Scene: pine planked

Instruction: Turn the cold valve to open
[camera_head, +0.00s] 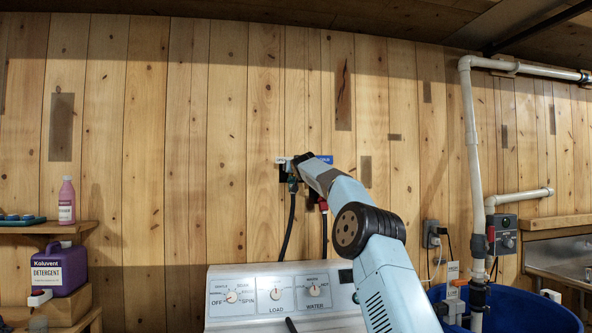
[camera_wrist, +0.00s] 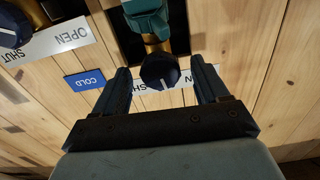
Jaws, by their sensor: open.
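In the wrist view a dark round valve knob (camera_wrist: 159,71) with a white pointer mark sits on a brass stem between my open gripper's fingers (camera_wrist: 164,86). The fingers stand either side of it with visible gaps. The label behind it is partly covered; upside-down letters of SHUT and OPEN show. A blue COLD tag (camera_wrist: 84,80) is on the wall left of my gripper, between this knob and a second dark knob (camera_wrist: 14,27). The frame alone does not settle which knob it names. In the head view my gripper (camera_head: 291,168) is at the wall, and the arm hides most of the valves.
A teal fitting (camera_wrist: 147,17) is just beyond the knob. Hoses, one dark (camera_head: 289,228), hang behind the washing machine (camera_head: 240,282). A detergent jug (camera_head: 60,270) and pink bottle (camera_head: 66,201) stand on shelves at left. White pipes (camera_head: 470,140) and a blue tub (camera_head: 510,310) are at right.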

